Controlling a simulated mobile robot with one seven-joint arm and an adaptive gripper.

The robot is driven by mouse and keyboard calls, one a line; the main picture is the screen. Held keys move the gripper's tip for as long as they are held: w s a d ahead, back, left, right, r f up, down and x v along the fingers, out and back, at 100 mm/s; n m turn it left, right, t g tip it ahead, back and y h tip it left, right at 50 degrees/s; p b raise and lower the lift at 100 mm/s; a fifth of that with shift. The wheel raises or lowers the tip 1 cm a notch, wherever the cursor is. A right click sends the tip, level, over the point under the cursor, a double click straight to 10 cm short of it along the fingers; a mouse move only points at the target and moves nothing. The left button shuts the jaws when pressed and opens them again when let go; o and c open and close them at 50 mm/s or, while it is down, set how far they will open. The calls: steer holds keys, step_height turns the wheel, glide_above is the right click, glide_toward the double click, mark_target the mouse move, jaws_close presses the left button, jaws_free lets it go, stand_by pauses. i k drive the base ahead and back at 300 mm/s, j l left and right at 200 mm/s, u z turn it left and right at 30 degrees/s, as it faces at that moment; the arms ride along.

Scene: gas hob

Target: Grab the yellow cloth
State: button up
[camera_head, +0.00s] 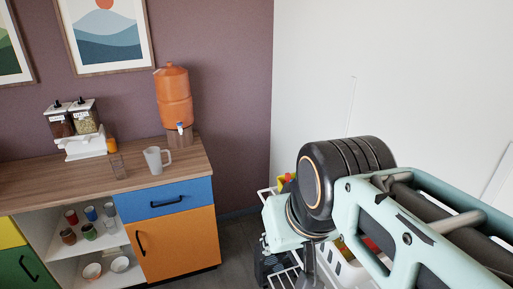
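I cannot make out a yellow cloth for certain. A small yellow and red patch (285,182) shows behind my arm, at the top of a white wire rack; what it is, I cannot tell. My arm, pale green with a black ribbed joint, fills the lower right and hides much of that rack. My gripper's fingertips do not show in this view.
A sideboard with a wooden top (40,188) stands at the left. On it are a clear jug (153,161), a terracotta dispenser (174,98) and a cereal dispenser (77,125). Cups and bowls fill its open shelves. Part of a white rack (268,202) stands behind my arm.

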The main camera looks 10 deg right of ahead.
mark_target(348, 255)
steer(key=z, duration=1.35)
steer(key=u, duration=1.45)
steer(key=k+l+z, duration=0.15)
steer(key=l+z, duration=0.15)
steer(key=k+l+z, duration=0.15)
steer(key=l+z, duration=0.15)
steer(key=k+l+z, duration=0.1)
steer(key=l+z, duration=0.15)
steer(key=l, duration=0.15)
